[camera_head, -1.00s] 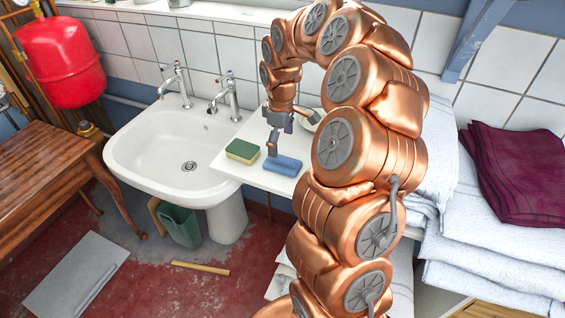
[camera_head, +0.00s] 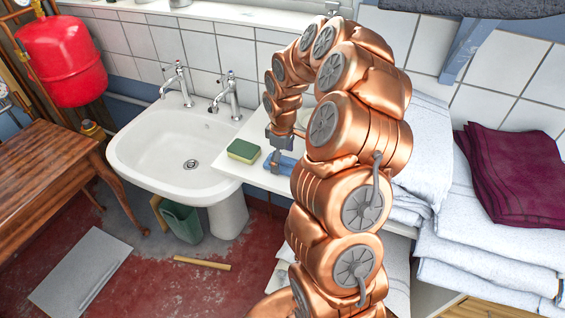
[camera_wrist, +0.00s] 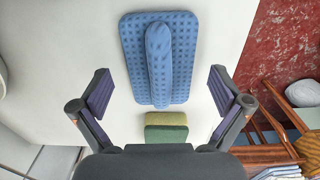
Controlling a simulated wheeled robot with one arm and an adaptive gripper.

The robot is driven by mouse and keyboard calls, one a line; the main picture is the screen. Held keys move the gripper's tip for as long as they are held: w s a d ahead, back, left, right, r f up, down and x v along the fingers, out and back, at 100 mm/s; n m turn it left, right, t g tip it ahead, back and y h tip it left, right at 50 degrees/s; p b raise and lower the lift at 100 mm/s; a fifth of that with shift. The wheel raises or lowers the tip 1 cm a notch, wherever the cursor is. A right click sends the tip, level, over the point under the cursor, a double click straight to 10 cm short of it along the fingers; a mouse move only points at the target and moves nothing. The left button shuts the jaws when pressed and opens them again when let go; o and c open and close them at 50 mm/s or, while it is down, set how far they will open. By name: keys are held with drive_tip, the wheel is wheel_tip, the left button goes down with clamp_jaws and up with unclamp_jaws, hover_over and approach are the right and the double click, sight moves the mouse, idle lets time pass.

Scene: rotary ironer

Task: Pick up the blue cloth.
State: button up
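The blue cloth (camera_head: 271,162) lies on the white counter beside the sink in the head view, partly hidden by my gripper. In the wrist view the cloth (camera_wrist: 133,66) is a textured blue rectangle with a raised roll along its middle. My gripper (camera_wrist: 160,92) is open and empty. Its two fingers are spread wide, one to the left and one to the right of the cloth's near end, and neither appears to touch it. In the head view my gripper (camera_head: 280,152) is low over the cloth; its fingers are small and partly hidden.
A green and yellow sponge (camera_head: 243,151) lies just left of the cloth; it also shows in the wrist view (camera_wrist: 166,133). The white sink (camera_head: 165,165) with two taps is further left. Folded white towels (camera_head: 480,240) and a maroon cloth (camera_head: 520,178) are stacked at the right.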

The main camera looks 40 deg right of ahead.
sight(282, 158)
drive_tip(key=c, duration=1.1)
drive_tip(key=shift+c, duration=0.2)
drive_tip(key=shift+r, duration=0.15)
wheel_tip(282, 158, up, 10)
drive_tip(key=b, duration=0.3)
drive_tip(key=o, duration=0.6)
drive_tip(key=c, duration=0.5)
